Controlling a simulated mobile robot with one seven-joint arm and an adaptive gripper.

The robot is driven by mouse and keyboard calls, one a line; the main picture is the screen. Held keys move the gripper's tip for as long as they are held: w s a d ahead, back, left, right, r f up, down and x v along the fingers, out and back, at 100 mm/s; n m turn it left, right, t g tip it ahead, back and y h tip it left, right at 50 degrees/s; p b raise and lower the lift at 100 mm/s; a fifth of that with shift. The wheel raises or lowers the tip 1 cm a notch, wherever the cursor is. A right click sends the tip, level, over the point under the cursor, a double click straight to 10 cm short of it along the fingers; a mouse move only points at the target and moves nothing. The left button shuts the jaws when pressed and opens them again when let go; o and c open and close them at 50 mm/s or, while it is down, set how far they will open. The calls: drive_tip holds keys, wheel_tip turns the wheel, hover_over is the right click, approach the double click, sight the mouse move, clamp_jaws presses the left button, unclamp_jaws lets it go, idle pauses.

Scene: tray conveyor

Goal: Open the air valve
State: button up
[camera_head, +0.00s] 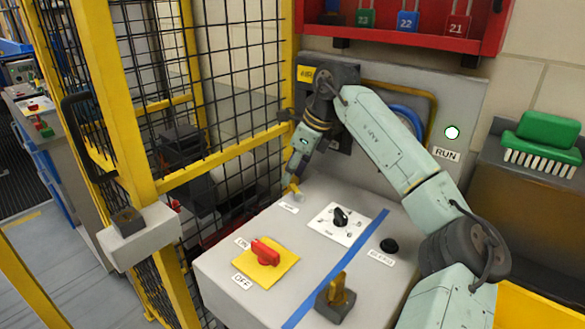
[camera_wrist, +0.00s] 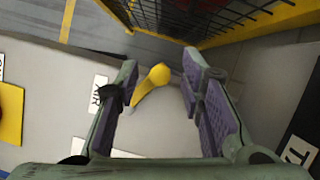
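The air valve has a yellow lever (camera_head: 296,190) at the back left of the grey console (camera_head: 225,280), beside a small white label (camera_head: 289,209). In the wrist view the yellow lever (camera_wrist: 154,79) shows with a rounded end, next to the label reading AIR (camera_wrist: 99,92). My gripper (camera_head: 291,172) points down just above the lever in the head view. In the wrist view my gripper (camera_wrist: 159,68) is open, with one finger on each side of the lever and visible gaps. The valve body is hard to make out.
The console carries a red ON/OFF switch (camera_head: 265,252), a black selector knob (camera_head: 341,217), a black button (camera_head: 389,245) and a yellow-topped part (camera_head: 337,296). A yellow-framed mesh fence (camera_head: 230,165) stands close at left. A green brush (camera_head: 548,138) is at right.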

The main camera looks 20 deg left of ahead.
clamp_jaws()
idle(0.5)
